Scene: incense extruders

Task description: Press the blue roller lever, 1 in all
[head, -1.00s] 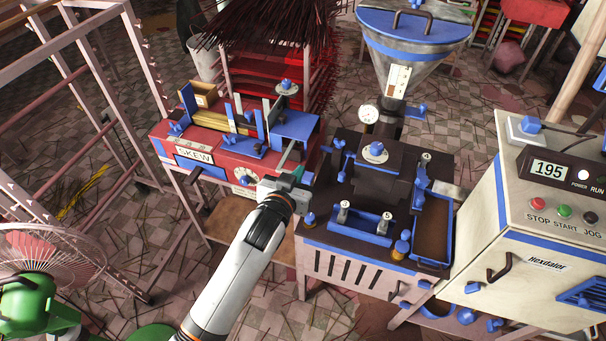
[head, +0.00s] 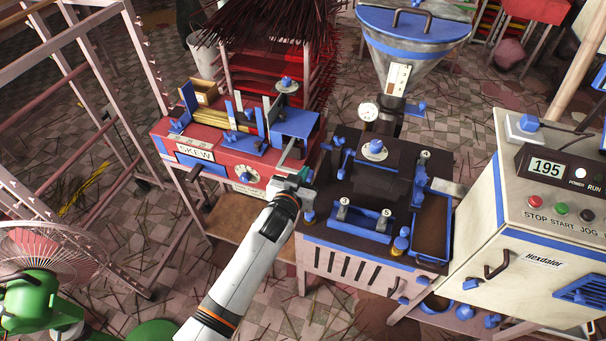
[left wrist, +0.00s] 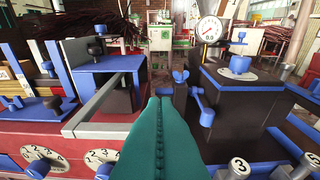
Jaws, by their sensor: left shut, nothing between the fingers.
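My left gripper (head: 304,174) is shut and empty, in the gap between the red SKEW machine (head: 222,160) and the dark extruder block (head: 390,190). In the left wrist view its green fingers (left wrist: 158,135) point forward between the two machines. On the extruder's near-left side are small blue levers and knobs: a winged blue piece (left wrist: 181,77) and a blue lever arm (left wrist: 204,108), ahead and right of the fingertips. In the head view, blue fittings (head: 340,146) show on that side. I cannot tell for certain which is the roller lever. No contact is visible. My right gripper is out of view.
A hopper (head: 412,50) and a pressure gauge (head: 368,111) stand behind the extruder. A blue-rimmed tray (head: 447,228) and a control cabinet (head: 540,215) are to the right. A metal rack and a fan (head: 45,250) are at left.

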